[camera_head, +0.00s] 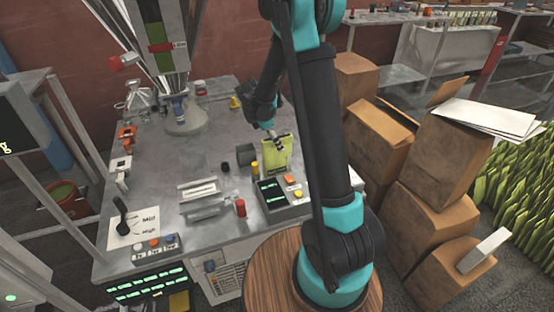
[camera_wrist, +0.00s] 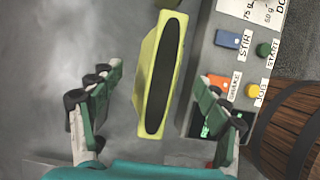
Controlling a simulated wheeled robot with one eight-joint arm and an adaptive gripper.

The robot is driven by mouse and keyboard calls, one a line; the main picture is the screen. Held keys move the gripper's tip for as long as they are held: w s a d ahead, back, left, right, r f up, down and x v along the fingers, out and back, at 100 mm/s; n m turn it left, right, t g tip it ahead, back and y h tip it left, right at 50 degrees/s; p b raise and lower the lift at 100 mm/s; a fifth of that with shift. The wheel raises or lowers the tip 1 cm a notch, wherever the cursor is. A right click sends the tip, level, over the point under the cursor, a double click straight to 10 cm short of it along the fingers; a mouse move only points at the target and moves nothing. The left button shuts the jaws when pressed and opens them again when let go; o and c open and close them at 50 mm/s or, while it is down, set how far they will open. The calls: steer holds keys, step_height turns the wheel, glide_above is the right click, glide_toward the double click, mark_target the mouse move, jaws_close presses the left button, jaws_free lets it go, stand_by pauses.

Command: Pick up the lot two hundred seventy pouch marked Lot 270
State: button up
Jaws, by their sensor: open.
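A yellow-green pouch (camera_head: 279,157) stands upright on the grey table in the head view. In the wrist view I see the same pouch (camera_wrist: 144,75) from above, with its dark open top or core facing me. No lot marking can be read on it. My gripper (camera_head: 272,138) is over the pouch in the head view. In the wrist view my gripper (camera_wrist: 160,84) is open, one finger on each side of the pouch, with gaps on both sides. The fingers do not visibly touch it.
A control box (camera_head: 283,200) with coloured buttons and a green display stands close in front of the pouch; the wrist view shows its panel (camera_wrist: 232,62) to the right. A dark cylinder (camera_head: 246,155) and a yellow item (camera_head: 254,171) are at its left. Cardboard boxes (camera_head: 370,140) stand right.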

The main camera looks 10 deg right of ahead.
mark_target(277, 157)
steer(key=x, duration=0.5)
steer(key=shift+w+f, duration=0.1)
steer(key=shift+c, duration=0.6)
steer(key=c, duration=1)
